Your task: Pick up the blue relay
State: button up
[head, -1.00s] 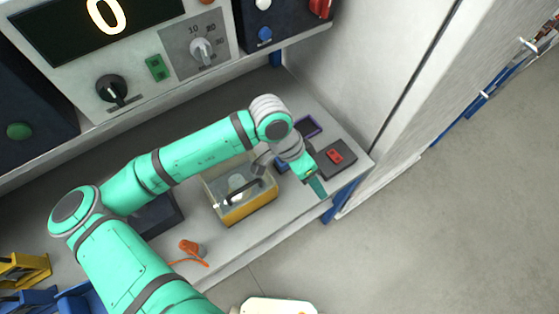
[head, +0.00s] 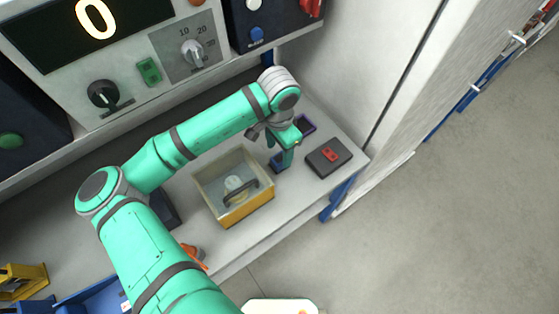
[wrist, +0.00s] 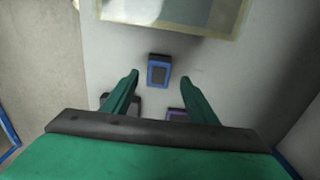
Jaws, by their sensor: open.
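A clear box with a yellow base (head: 243,213) stands left of the relay. A dark block with a red part (head: 329,157) lies to the right, and a purple-rimmed block (head: 306,124) lies behind. The bench's front edge is near. An orange object (head: 193,253) lies front left.

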aim_at(280, 158)
jog(key=shift+s+f, duration=0.1)
jog(key=shift+f, duration=2.3)
jog(key=shift+d, duration=0.1)
jog(key=c, duration=1.2)
jog(key=shift+r, duration=0.1)
